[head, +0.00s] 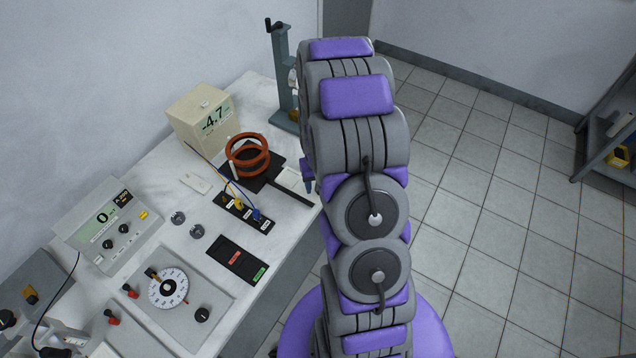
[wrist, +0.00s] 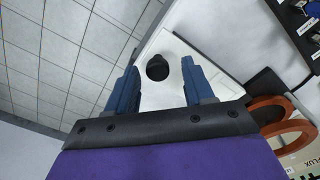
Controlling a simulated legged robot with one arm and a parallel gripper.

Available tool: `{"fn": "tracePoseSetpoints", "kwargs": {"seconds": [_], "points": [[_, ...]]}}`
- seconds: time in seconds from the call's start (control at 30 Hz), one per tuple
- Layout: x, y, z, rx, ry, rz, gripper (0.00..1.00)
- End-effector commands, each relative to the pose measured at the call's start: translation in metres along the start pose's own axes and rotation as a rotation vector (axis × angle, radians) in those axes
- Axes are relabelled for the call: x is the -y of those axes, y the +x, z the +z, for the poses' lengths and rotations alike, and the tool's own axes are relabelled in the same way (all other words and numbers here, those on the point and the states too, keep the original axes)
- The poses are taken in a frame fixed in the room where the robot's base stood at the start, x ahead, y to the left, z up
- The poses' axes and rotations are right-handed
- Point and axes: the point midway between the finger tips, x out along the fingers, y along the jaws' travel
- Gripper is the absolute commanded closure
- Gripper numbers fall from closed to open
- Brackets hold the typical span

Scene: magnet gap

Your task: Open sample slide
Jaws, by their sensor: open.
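A black round knob (wrist: 157,67) stands on a pale flat surface (wrist: 175,40) in the wrist view, between my fingers in the picture. I cannot tell whether it is touched, nor clearly whether it belongs to the sample slide. My gripper (wrist: 158,90) is open, with two blue fingers apart and nothing held. In the head view my arm hides most of the gripper; only a blue fingertip (head: 310,185) shows at the bench's right edge. Orange coils (head: 248,155) stand on a black plate left of it; they also show in the wrist view (wrist: 282,120).
A dark bar (head: 288,193) runs from the plate toward the bench edge. A meter reading -4.7 (head: 203,117) and a grey-green stand (head: 283,70) are behind. A black strip with yellow and blue leads (head: 242,211) lies in front. Tiled floor (head: 480,200) is clear to the right.

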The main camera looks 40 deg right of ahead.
Motion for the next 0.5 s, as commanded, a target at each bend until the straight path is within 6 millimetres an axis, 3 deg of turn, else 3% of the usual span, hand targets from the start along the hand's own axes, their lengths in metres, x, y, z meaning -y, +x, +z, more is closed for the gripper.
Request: {"fn": "tracePoseSetpoints", "kwargs": {"seconds": [0.23, 0.5], "points": [[0.000, -0.018, -0.001, -0.003, 0.000, 0.000, 0.48], [0.000, -0.077, -0.001, -0.002, 0.000, 0.000, 0.48]]}}
